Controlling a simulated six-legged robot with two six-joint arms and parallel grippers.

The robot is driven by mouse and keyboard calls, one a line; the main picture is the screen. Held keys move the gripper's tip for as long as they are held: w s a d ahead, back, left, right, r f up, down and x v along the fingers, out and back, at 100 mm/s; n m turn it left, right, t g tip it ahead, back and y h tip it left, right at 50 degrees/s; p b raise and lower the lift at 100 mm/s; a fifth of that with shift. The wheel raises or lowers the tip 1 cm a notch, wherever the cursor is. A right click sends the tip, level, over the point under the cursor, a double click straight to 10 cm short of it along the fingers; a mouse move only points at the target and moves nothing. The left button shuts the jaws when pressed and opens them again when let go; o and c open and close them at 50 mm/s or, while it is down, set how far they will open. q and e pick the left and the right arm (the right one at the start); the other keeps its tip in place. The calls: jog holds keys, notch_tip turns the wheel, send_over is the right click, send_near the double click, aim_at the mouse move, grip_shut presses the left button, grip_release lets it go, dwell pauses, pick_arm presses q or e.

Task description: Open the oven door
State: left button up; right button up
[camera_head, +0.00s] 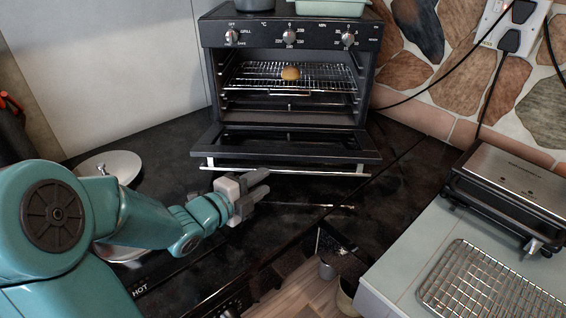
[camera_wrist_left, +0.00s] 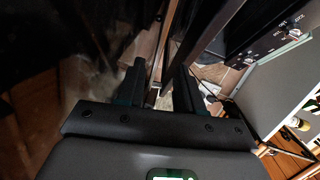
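The black oven (camera_head: 290,80) stands on the dark counter against the wall. Its door (camera_head: 330,150) is swung down and lies nearly flat, so the inside shows. A silver bar handle (camera_head: 320,173) runs along the door's front edge. My left gripper (camera_head: 266,183) is just in front of the handle's left half, fingers pointing right. In the left wrist view its two fingers (camera_wrist_left: 160,88) are apart, and I see nothing clearly held between them. I cannot tell whether a finger touches the handle. My right gripper is not in view.
A round metal plate (camera_head: 112,165) is at left, partly behind my arm. A grill appliance (camera_head: 510,185) and another wire rack (camera_head: 490,290) lie on the right-hand counter.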

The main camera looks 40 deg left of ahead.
aim_at(279, 172)
pick_arm(q)
jog(key=w, duration=0.3)
jog(key=w+f, duration=0.1)
jog(key=w, duration=0.5)
jog(key=shift+a+f+p, duration=0.35)
jog(key=shift+p, duration=0.05)
grip_shut()
